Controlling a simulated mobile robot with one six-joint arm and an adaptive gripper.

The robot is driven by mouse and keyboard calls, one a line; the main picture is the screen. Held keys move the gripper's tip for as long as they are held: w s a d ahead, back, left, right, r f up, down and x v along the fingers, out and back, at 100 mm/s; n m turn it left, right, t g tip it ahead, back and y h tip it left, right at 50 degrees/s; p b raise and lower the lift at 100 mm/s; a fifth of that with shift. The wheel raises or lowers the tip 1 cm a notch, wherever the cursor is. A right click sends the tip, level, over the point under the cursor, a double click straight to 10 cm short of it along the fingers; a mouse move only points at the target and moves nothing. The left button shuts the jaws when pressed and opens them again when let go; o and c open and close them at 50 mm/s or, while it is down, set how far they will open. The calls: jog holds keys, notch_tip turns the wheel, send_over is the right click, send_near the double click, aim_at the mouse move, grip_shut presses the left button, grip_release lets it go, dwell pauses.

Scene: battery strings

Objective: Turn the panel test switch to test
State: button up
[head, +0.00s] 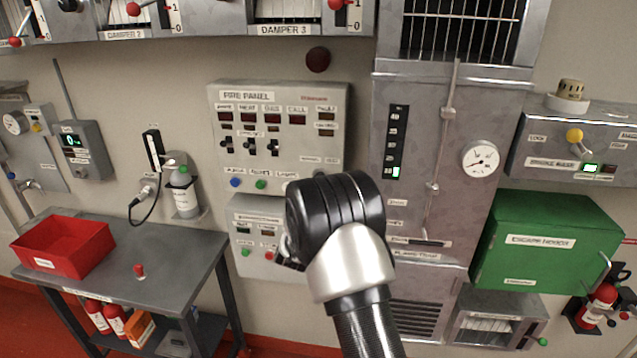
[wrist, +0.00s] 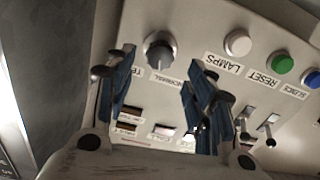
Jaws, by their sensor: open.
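The panel test switch is a round dark knob (wrist: 159,50) with a grey face on the fire panel (head: 225,160). In the wrist view, tilted "TEST" and "NORMAL" labels sit just below it, TEST to the left. I cannot tell surely which label its pointer faces. My gripper (wrist: 158,76) is open, with one blue-padded finger low on each side of the knob and nothing held between them. I cannot tell whether a finger touches the panel. In the head view my arm covers the knob and most of my gripper.
In the wrist view, a white lamps button (wrist: 238,42), a green reset button (wrist: 279,63) and a blue silence button (wrist: 312,82) are right of the knob. Toggle switches (wrist: 268,124) sit below them. A lower control box (head: 245,212) is beneath the panel.

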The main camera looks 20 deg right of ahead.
jog(key=x, duration=0.5)
jog(key=shift+w+d, duration=0.2)
jog(key=shift+w, duration=0.05)
jog(key=c, duration=1.1)
jog(key=shift+o, duration=0.2)
jog(key=shift+m+b, duration=0.4)
jog(key=shift+b, duration=0.25)
jog(key=m+b, duration=1.1)
jog(key=b, duration=0.3)
jog(key=shift+m+b, duration=0.3)
jog(key=shift+r, duration=0.1)
